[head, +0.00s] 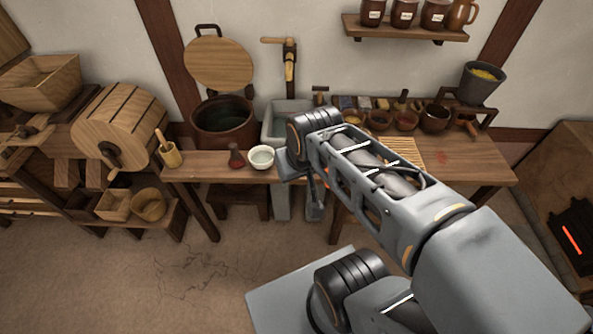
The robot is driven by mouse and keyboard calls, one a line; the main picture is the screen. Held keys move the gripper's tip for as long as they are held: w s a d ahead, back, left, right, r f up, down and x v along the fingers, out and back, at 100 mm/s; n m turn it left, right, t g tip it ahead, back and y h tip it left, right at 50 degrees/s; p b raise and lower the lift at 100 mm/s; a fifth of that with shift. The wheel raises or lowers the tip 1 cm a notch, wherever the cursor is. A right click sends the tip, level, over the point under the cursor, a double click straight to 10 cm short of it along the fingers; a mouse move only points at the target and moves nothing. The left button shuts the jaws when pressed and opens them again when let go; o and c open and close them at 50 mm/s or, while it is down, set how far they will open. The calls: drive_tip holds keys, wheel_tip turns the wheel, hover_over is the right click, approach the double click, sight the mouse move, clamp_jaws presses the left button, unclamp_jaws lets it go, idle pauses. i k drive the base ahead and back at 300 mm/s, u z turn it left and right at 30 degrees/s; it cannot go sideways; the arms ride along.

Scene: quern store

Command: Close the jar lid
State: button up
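A wide, dark brown jar (239,138) stands on the wooden bench at the back, left of the middle. Its mouth is open and looks dark inside. Its round, light wooden lid (219,64) stands raised behind the mouth, tilted up near the wall, with a dark handle at its top edge. My arm reaches in from the lower right, and its wrist is over the bench, to the right of the jar. My gripper (317,192) is mostly hidden below the wrist, apart from the jar and lid.
A grey basin (286,117) with a wooden tap stands right of the jar. Bowls and a grey bucket (480,84) are further right. A wooden drum (120,128) is at left.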

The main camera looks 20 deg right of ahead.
sight(217, 62)
drive_tip(key=u, duration=0.6)
drive_tip(key=i, duration=1.1)
drive_tip(key=u, duration=0.4)
drive_tip(key=i, duration=0.6)
drive_tip(key=z, duration=0.15)
